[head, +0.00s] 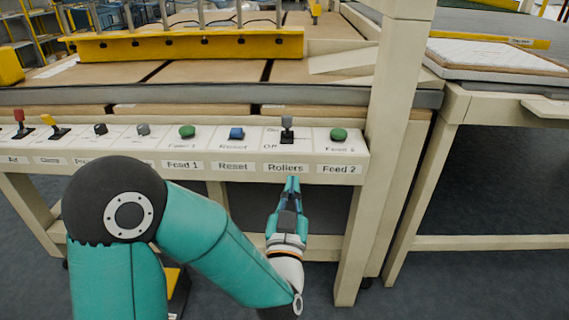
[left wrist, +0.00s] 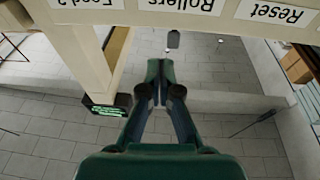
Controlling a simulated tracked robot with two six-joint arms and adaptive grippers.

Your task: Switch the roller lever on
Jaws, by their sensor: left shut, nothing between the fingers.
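The roller lever (head: 287,127) is a small grey-topped lever on the white control panel, above the "Rollers" label (head: 286,168). It stands roughly upright, and an "Off" mark shows beside its base. My left gripper (head: 292,181) is shut and empty, just in front of and below the panel edge under the "Rollers" label, apart from the lever. In the left wrist view the shut fingers (left wrist: 160,65) point toward the panel's front edge, where the upside-down "Rollers" label (left wrist: 182,4) shows. The lever itself is not recognizable in that view. My right gripper is not in view.
A blue Reset button (head: 236,133) sits left of the lever and a green Feed 2 button (head: 338,134) right of it. A green Feed 1 button (head: 187,131) is farther left. A cream post (head: 392,110) rises at the panel's right end.

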